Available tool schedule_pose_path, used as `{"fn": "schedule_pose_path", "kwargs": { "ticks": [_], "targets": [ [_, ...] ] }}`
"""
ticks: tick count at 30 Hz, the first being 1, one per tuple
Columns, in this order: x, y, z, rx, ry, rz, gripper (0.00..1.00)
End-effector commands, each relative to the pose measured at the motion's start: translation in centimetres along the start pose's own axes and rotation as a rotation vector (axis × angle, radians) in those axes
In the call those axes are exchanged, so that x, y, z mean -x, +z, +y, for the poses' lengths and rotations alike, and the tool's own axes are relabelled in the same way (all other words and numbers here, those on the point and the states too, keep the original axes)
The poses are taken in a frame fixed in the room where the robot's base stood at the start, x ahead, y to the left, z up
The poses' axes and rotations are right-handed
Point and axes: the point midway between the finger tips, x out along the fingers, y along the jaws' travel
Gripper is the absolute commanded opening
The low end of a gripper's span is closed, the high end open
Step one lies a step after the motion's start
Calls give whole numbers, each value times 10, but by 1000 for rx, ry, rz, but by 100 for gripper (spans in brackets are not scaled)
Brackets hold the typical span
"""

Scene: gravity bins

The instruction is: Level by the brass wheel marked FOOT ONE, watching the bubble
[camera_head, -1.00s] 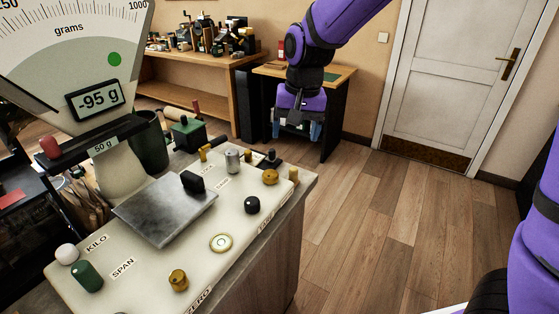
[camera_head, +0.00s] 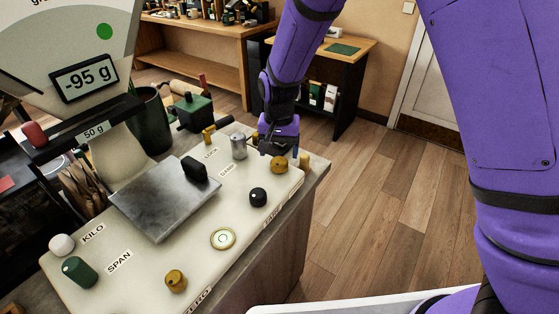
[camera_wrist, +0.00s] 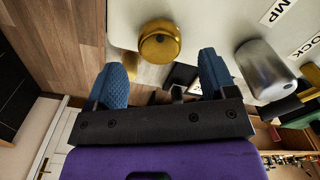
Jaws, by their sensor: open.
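My gripper (camera_head: 279,150) is open and empty at the far right corner of the scale's cream deck. A brass wheel (camera_head: 279,165) sits just below its fingers in the head view. In the wrist view this wheel (camera_wrist: 160,41) lies ahead of the gap between the blue fingertips (camera_wrist: 162,78), apart from them. Another brass wheel (camera_head: 175,281) stands at the front edge near ZERO. I cannot read FOOT ONE on either. The round bubble level (camera_head: 223,238) sits on the deck; its bubble is too small to place exactly. The display (camera_head: 84,78) reads -95 g.
A silver cylinder (camera_head: 239,146) stands left of my gripper, and shows close to the right finger in the wrist view (camera_wrist: 264,70). A black knob (camera_head: 258,197), a brass post (camera_head: 305,161) and the steel pan (camera_head: 165,205) with a black block are nearby. Floor right of the counter is clear.

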Motion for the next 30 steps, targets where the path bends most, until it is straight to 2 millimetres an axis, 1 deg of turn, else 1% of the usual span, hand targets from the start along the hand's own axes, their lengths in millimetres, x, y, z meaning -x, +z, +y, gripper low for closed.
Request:
{"fn": "schedule_pose_path", "kwargs": {
  "ticks": [1, 3, 6, 9, 14, 20, 21, 26, 27, 30],
  "targets": [
    [-9, 0, 0, -1, 2, -2, 77],
    [-20, 0, 1, -1, 3, -2, 77],
    [-32, 0, 1, -2, 2, -2, 77],
    [-39, 0, 1, -1, 1, -1, 77],
    [-45, 0, 1, -1, 0, 0, 77],
    [-45, 0, 1, -1, 0, 0, 77],
    [-45, 0, 1, -1, 0, 0, 75],
    [-45, 0, 1, -1, 0, 0, 38],
    [-45, 0, 1, -1, 0, 0, 29],
    [-44, 0, 0, 0, 0, 0, 28]
  ]
}}
